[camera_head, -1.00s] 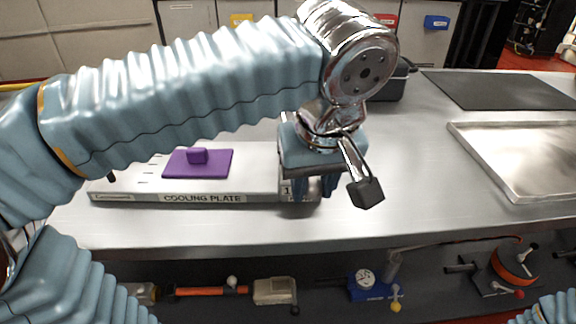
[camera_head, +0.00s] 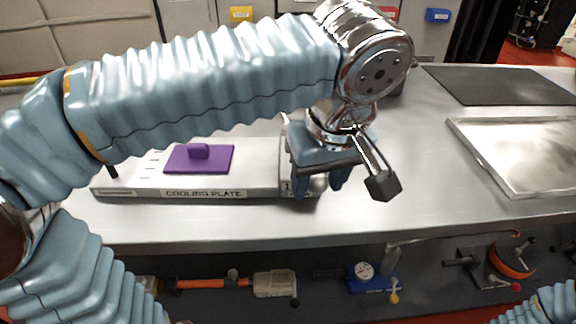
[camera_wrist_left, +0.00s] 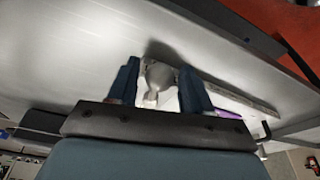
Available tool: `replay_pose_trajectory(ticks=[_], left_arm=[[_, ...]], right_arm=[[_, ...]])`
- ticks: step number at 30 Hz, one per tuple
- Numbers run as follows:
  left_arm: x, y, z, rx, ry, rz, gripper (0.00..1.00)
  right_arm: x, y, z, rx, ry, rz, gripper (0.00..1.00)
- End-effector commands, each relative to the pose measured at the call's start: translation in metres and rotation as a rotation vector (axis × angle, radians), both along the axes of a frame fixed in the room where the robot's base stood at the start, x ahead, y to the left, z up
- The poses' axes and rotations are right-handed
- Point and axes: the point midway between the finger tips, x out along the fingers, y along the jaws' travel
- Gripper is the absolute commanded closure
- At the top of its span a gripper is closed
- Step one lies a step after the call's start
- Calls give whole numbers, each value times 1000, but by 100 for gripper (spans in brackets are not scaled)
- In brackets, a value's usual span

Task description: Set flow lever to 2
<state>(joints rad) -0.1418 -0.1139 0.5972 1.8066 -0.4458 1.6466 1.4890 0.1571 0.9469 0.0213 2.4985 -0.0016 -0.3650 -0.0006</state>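The cooling plate (camera_head: 130,191) is a long pale metal plate on the bench, with a purple pad (camera_head: 222,159) on top. A rounded silver knob (camera_head: 318,183), possibly the flow lever, is at its right end beside a partly hidden numeral. My left gripper (camera_head: 320,182) points down there, its blue fingers apart on either side of the knob. In the left wrist view the knob (camera_wrist_left: 158,75) sits between the fingers; firm contact cannot be made out. A thin black peg (camera_head: 112,172) stands at the plate's left end near tick marks. My right gripper is out of view.
A metal tray (camera_head: 470,128) and a dark mat (camera_head: 500,85) lie on the right of the bench. A shelf below holds a blue gauge device (camera_head: 372,283) and an orange-handled tool (camera_head: 200,284). The bench between plate and tray is clear.

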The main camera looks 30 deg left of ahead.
Motion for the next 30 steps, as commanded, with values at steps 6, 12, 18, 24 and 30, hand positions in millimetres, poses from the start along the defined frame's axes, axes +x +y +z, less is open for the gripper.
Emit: replay_pose_trajectory(ticks=[6,12,18,24,30], left_arm=[[0,0,0,0,0,0,45],[1,0,11,-2,-2,-1,45],[1,-1,37,-2,-2,-2,45],[1,-1,62,-1,-1,-2,45],[0,0,70,-1,-1,-1,45]], right_arm=[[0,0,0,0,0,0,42],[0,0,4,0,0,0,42],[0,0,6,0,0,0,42],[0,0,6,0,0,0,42],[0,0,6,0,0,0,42]])
